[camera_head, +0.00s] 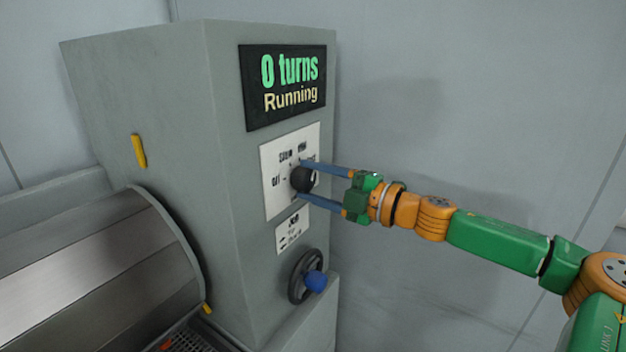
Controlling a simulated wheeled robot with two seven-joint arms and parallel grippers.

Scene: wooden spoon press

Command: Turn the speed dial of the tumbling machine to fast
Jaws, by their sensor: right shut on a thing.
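The tumbling machine (225,200) is a tall grey cabinet with a metal drum (100,270) at its left. The black speed dial (302,179) sits on a white label plate (272,205) on the cabinet's front. The plate's lettering is small and partly covered, so I cannot tell which mark the dial points at. The display (287,85) above it reads "0 turns" and "Running". My right gripper (302,180) reaches in from the right, its two blue fingers shut on the dial, one above and one below. My left gripper is not in view.
Below the dial are a smaller label (292,230) and a black handwheel (298,276) with a blue knob (315,281). A yellow handle (138,151) is on the cabinet's left side. The space to the right, before the grey wall, holds only my arm.

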